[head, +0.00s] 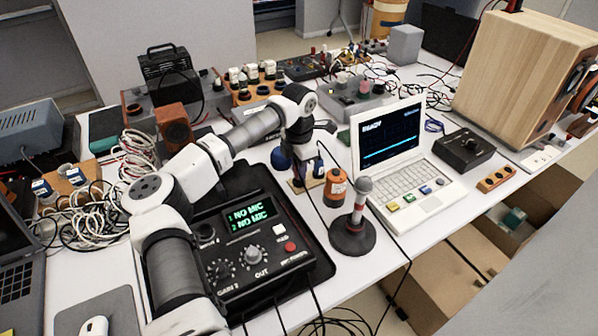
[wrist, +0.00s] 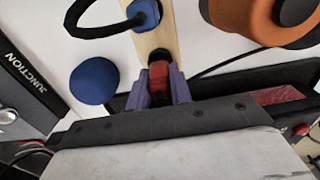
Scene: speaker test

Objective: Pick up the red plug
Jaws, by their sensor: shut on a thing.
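The red plug (wrist: 159,76) sits between the two purple fingertips of my gripper (wrist: 160,88) in the wrist view. The fingers are shut on it. The plug is over a narrow wooden strip (wrist: 154,43); I cannot tell whether it touches the strip. A blue plug (wrist: 146,13) with a black cable is at the strip's far end. In the head view my gripper hangs over the wooden strip (head: 297,186), and the red plug is hidden behind the arm's end.
A blue foam ball (wrist: 93,81) is left of the fingers. An orange cylinder (head: 336,187) and a microphone on a round stand (head: 352,236) are to the right. The black mixer box (head: 262,262) is in front. A white laptop (head: 415,185) stands further right.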

